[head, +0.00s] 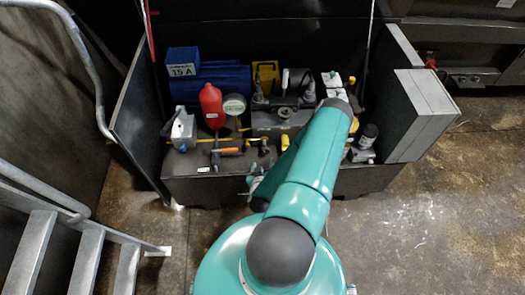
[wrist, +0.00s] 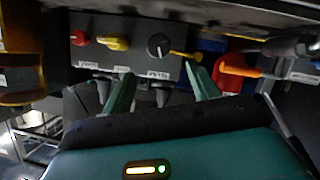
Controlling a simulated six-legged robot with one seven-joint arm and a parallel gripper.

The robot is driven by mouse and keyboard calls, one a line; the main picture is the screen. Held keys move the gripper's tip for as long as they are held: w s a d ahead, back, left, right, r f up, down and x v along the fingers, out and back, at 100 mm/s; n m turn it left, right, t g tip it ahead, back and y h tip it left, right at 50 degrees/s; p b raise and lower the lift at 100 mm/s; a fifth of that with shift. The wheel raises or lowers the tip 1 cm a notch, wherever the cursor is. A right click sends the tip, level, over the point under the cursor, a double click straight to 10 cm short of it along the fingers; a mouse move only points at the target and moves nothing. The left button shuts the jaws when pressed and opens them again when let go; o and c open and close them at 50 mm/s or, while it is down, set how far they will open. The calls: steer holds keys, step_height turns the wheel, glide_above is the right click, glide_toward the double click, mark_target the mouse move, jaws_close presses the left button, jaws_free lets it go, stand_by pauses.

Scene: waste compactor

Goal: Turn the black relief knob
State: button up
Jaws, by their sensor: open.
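The black relief knob (wrist: 158,45) is round with a pale pointer mark. It sits on a grey panel (wrist: 135,63) in the wrist view, above a small white label. My gripper (wrist: 160,69) is open, its two green fingers spread and pointing towards the panel. The knob appears between the fingertips, slightly beyond them; I see no contact. Nothing is held. In the head view my teal arm reaches forward to the equipment bay and hides part of it; I cannot make out the knob there for sure.
A yellow handle (wrist: 113,43) and a red knob (wrist: 78,38) share the panel, left of the black knob. A red object (wrist: 236,65) and an orange handle are close on the right. In the head view, a red bottle (head: 212,106) and a blue box (head: 183,61) stand in the bay.

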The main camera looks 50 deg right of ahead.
mark_target(265, 152)
steer(key=x, duration=1)
steer(key=shift+w+d+f, duration=0.15)
steer(key=shift+d+f, duration=0.05)
steer(key=shift+d, duration=0.15)
steer(key=c, duration=0.9)
